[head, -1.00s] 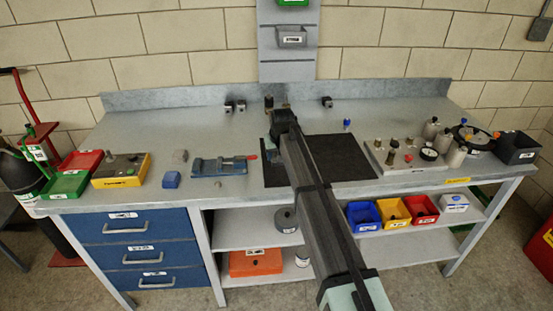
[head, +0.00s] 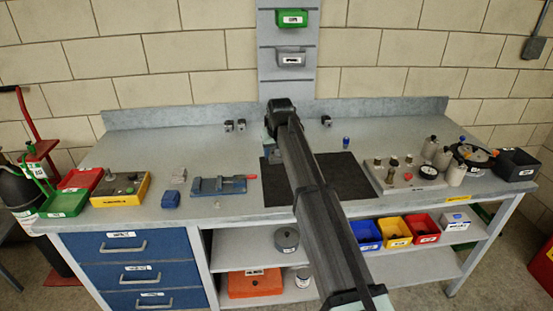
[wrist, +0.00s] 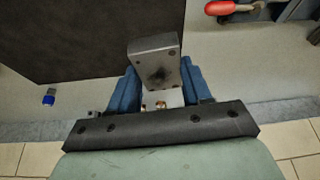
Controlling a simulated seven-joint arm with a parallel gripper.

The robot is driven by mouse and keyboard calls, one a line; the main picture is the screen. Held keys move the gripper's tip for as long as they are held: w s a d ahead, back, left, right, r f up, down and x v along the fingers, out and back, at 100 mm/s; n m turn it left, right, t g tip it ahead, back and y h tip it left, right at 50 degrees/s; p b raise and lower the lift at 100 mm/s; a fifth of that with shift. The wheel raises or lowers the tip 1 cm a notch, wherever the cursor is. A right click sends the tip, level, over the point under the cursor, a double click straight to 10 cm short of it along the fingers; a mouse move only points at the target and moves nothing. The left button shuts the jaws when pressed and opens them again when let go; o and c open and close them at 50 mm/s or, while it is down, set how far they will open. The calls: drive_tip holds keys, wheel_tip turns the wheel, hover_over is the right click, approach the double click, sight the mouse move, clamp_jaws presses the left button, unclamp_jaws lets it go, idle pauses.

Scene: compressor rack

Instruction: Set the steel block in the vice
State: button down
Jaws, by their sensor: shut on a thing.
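A steel block (wrist: 153,58) with small holes and a dark mark on its face sits between the blue fingers of my gripper (wrist: 160,82) in the wrist view. The gripper is shut on it. The blue vice (head: 218,186) lies on the bench left of the black mat, its red handle (head: 252,177) at its right end. In the wrist view the red handle (wrist: 228,8) shows at the top right, apart from the block. In the head view my arm hides the block and most of the gripper, over the back of the bench near the mat.
The black mat (head: 340,178) is partly under my arm. A blue item (head: 170,199) and a grey-blue item (head: 178,172) lie left of the vice. Small dark fittings (head: 234,125) stand behind. Bench space behind the vice is clear.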

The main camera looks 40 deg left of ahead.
drive_tip(key=s+a+f+m, duration=0.1)
drive_tip(key=s+a, duration=1.4)
drive_tip(key=s, duration=0.3)
drive_tip(key=shift+s+a+f, duration=0.25)
drive_tip(key=shift+f, duration=0.1)
drive_tip(key=shift+f, duration=0.1)
drive_tip(key=shift+f, duration=1.85)
drive_tip(key=shift+f, duration=0.75)
drive_tip(key=shift+r, duration=0.2)
idle(1.0)
drive_tip(key=shift+f, duration=0.15)
drive_tip(key=shift+r, duration=0.2)
idle(0.7)
